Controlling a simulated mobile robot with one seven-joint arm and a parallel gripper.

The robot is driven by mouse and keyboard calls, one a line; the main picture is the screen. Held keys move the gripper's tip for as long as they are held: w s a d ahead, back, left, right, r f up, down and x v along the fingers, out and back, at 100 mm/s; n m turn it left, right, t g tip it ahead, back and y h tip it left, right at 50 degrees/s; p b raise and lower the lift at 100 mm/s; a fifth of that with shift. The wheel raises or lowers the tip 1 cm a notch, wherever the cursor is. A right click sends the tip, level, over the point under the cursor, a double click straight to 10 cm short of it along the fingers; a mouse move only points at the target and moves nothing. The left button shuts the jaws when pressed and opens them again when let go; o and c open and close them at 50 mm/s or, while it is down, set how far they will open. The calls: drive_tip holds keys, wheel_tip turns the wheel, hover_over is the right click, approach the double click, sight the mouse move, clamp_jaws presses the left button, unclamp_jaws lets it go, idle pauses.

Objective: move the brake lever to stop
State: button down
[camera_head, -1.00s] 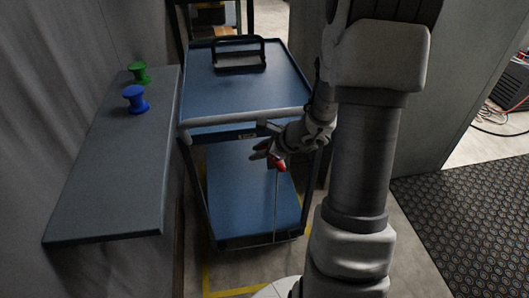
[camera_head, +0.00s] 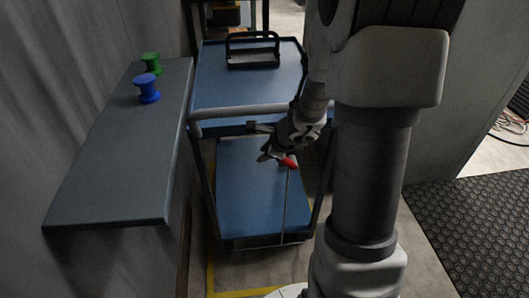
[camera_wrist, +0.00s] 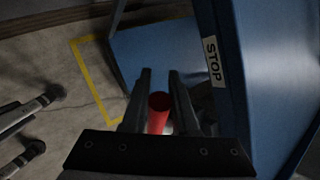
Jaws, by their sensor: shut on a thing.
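The brake lever is a thin upright rod with a red grip (camera_head: 288,162) at the front of the blue cart (camera_head: 225,85). My gripper (camera_head: 272,153) is at the red grip, below the cart's top tray. In the wrist view the red grip (camera_wrist: 158,114) is between the two dark fingers of my gripper (camera_wrist: 160,80), which are shut on it. A white STOP label (camera_wrist: 213,62) is on the blue cart panel, right of the fingers. The arm hides part of the cart's right front.
A grey wall shelf (camera_head: 120,160) on the left carries a green spool (camera_head: 152,63) and a blue spool (camera_head: 147,88). A black-handled holder (camera_head: 253,52) stands on the cart top. Yellow tape (camera_head: 240,293) marks the floor.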

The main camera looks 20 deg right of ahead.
drive_tip(key=c, duration=1)
unclamp_jaws()
drive_tip(key=shift+f, duration=0.1)
drive_tip(key=shift+o, duration=0.2)
drive_tip(key=p+v, duration=0.9)
drive_tip(key=v, duration=0.8)
drive_tip(key=shift+s+d, duration=0.1)
drive_tip(key=shift+s, duration=0.05)
